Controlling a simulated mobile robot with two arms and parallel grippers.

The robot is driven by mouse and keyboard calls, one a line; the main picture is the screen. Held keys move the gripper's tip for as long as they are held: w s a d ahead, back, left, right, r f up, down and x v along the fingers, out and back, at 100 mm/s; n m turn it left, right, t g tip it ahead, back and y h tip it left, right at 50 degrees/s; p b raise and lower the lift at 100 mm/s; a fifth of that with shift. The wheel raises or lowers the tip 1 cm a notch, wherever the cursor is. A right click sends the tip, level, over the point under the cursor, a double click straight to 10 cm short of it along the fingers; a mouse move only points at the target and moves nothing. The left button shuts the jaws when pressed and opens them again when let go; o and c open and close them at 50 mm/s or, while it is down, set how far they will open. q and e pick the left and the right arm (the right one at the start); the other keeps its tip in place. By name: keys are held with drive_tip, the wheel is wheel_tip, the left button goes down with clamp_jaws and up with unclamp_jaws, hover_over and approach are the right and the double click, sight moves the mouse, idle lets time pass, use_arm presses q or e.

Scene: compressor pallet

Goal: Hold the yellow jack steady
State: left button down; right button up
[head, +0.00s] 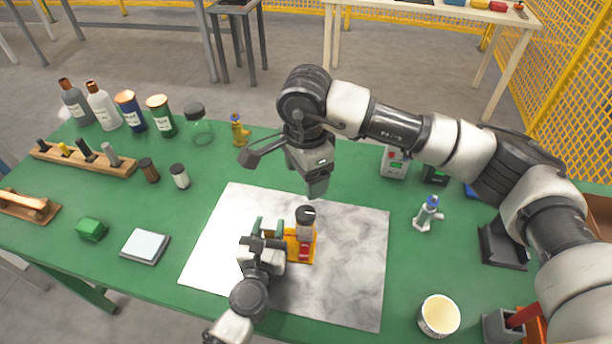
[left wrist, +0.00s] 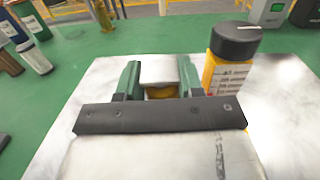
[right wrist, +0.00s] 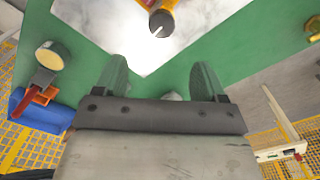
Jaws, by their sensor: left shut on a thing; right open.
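The yellow jack (head: 291,250) stands on the pale marbled mat (head: 225,240), with a dark round cap on its upright body and a red part low in front. My left gripper (head: 268,228) is shut on a part at its left side. In the left wrist view, the green fingers clasp a white-topped, yellow-based part beside the jack's yellow body (left wrist: 228,78). My right gripper (head: 318,190) hangs above and behind the jack, apart from it. The right wrist view shows its fingers (right wrist: 160,80) spread and empty, with the jack (right wrist: 163,20) at the top edge.
A small white figure-like fitting with a blue top (head: 428,213) and an open cream tin (head: 439,315) stand right of the mat. A green block (head: 91,229) and a pale square pad (head: 145,246) lie left. Bottles and jars (head: 161,115) line the back left.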

sight(306, 213)
drive_tip(key=shift+c, duration=0.4)
drive_tip(key=shift+c, duration=1)
wheel_tip(306, 213, down, 12)
drive_tip(key=n, duration=1.8)
drive_tip(key=shift+w, duration=0.1)
drive_tip(key=c, duration=0.6)
drive_tip(key=shift+c, duration=0.2)
